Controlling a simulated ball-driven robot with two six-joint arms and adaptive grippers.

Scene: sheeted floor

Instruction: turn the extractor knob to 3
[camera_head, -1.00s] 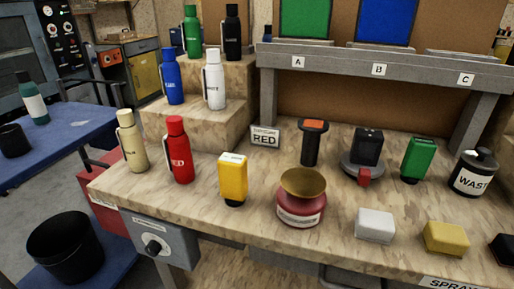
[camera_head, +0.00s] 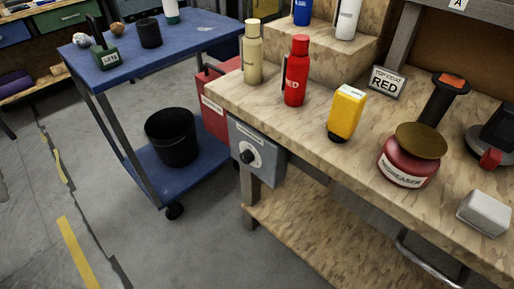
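The extractor control box (camera_head: 258,150) is a grey box on the left front side of the wooden workbench, below its top. Its round black knob (camera_head: 247,157) sits on a pale dial. The markings are too small to read, so I cannot tell the knob's setting. Neither of my grippers shows in the head view.
On the workbench (camera_head: 330,150) stand a cream bottle (camera_head: 252,55), a red bottle (camera_head: 296,75), a yellow item (camera_head: 346,112) and a red degreaser pot (camera_head: 405,160). A blue cart (camera_head: 190,48) with a black bin (camera_head: 171,138) stands left. Floor (camera_head: 185,245) in front is clear.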

